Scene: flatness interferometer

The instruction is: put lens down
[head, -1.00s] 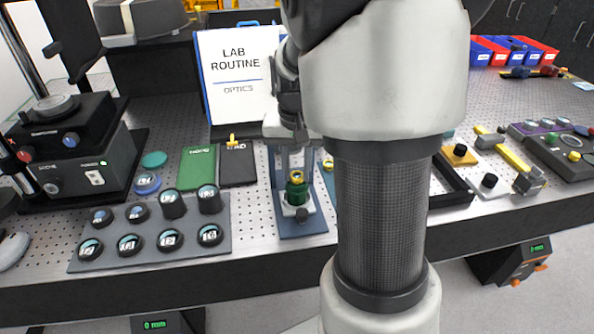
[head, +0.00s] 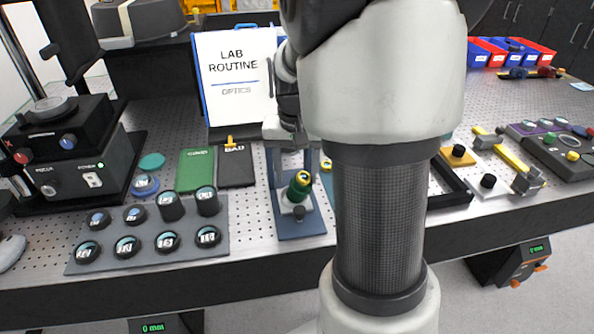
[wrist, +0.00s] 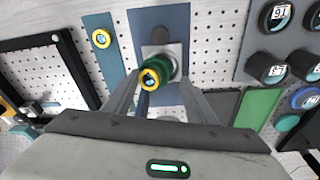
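A green barrel (head: 298,190) with a yellow ring and a bluish lens (wrist: 150,78) at its end stands tilted on a pale block on the blue base plate (head: 302,232). In the wrist view the green barrel (wrist: 155,66) leans toward the camera. My gripper (head: 291,168) is above and behind it in the head view. In the wrist view my gripper's fingers (wrist: 158,84) are spread on either side of the barrel, with a gap visible on the right. Whether the left finger touches it is unclear.
A grey tray (head: 150,228) with several dark round lens holders lies to the left. Green (head: 196,170) and black (head: 236,168) pads lie behind it. A second yellow-ringed piece (wrist: 101,39) sits on a blue-green strip beside the base plate. A black frame (head: 455,185) lies at right.

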